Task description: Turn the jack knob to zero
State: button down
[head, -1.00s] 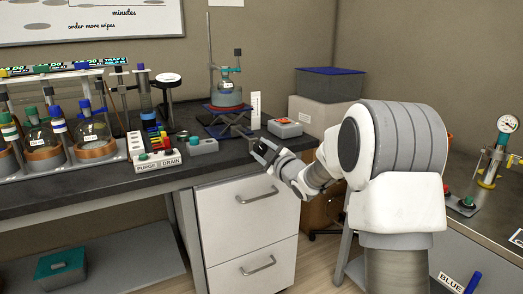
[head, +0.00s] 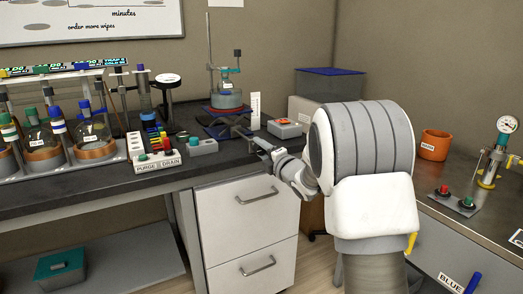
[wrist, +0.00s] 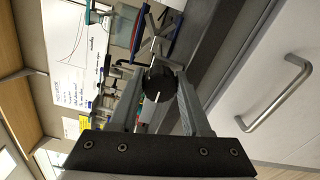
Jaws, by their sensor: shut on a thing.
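My gripper (head: 257,142) is at the front right of the jack. In the wrist view my gripper (wrist: 160,88) is shut on the knob, one finger on each side. In the head view the knob is too small to make out at the fingertips. A white upright scale card (head: 255,110) stands beside the jack.
A grey box with a green button (head: 203,147) and the purge/drain block (head: 157,160) lie left of my gripper. White drawers (head: 247,220) are below the bench edge.

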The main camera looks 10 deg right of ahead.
jog(key=n, duration=0.5)
jog(key=shift+n, duration=0.3)
jog(key=n, duration=0.5)
jog(key=shift+r+n, duration=0.1)
jog(key=shift+n, duration=0.2)
jog(key=n, duration=0.5)
jog(key=shift+a, duration=0.1)
jog(key=n, duration=0.4)
jog(key=shift+a+n, duration=0.1)
jog(key=shift+n, duration=0.3)
jog(key=n, duration=0.5)
jog(key=shift+a, duration=0.1)
jog(key=n, duration=0.5)
jog(key=shift+s+f, duration=0.1)
jog(key=shift+f, duration=0.1)
jog(key=n, duration=0.5)
jog(key=shift+f+n, duration=0.1)
jog(key=shift+n, duration=2.2)
jog(key=shift+d+r, duration=0.2)
